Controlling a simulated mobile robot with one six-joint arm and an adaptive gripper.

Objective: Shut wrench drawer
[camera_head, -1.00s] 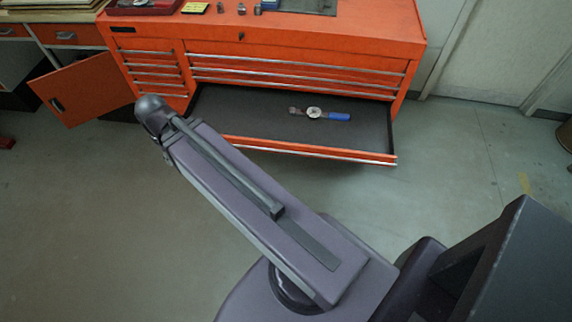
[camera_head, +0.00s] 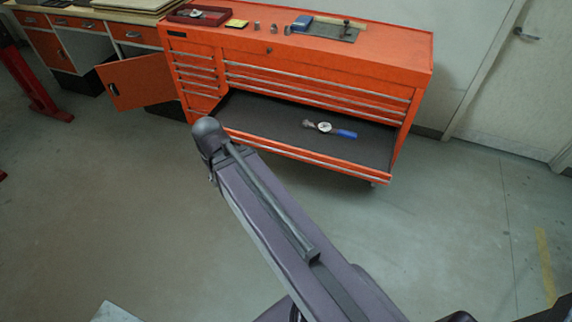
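The wrench drawer (camera_head: 270,111) is the wide bottom drawer of the orange tool cabinet (camera_head: 390,54), and it is pulled well out. Its floor is dark and its front (camera_head: 310,157) is orange with a pale strip along the top. A wrench (camera_head: 343,133) with a blue handle and a round dial lies inside, toward the right. My arm reaches up from the bottom of the view, and its upper end overlaps the drawer's left front corner in the picture. I cannot tell whether they touch. My gripper is not in view.
The cabinet's other drawers look shut. Its top holds a red tray (camera_head: 198,15), a dark mat (camera_head: 328,29) and small parts. A workbench with an open orange door (camera_head: 130,82) stands at left. A pale door (camera_head: 530,70) is at right. The floor before the drawer is clear.

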